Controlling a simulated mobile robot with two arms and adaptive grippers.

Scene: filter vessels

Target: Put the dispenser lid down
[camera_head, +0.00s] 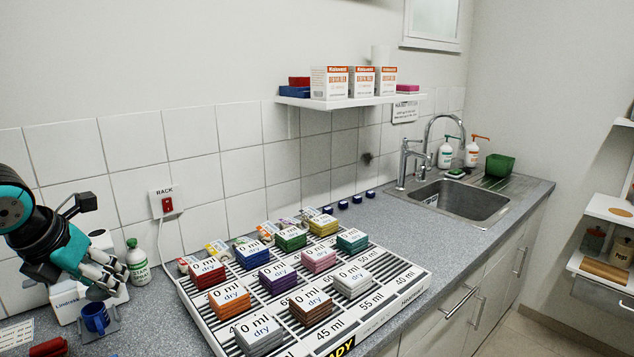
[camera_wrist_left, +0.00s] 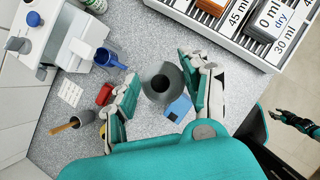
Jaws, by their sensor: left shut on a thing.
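My left gripper (camera_head: 108,277) is at the left of the counter, in front of a white appliance (camera_head: 70,307). In the left wrist view its two fingers (camera_wrist_left: 160,80) stand on either side of a round grey piece with a dark opening, which looks like the dispenser lid (camera_wrist_left: 152,92). The gripper is shut on it and appears to hold it above the counter. In the head view the lid is mostly hidden by the fingers. My right gripper (camera_wrist_left: 300,124) shows small at the right edge of the left wrist view; its jaws are unclear.
A blue jug (camera_head: 96,317) stands by the appliance, with a green-capped bottle (camera_head: 137,262) behind. A grey pot (camera_wrist_left: 72,126), a red item (camera_wrist_left: 104,94) and a blue item (camera_wrist_left: 178,108) are near. A slatted rack (camera_head: 395,285) with coloured blocks fills the middle.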

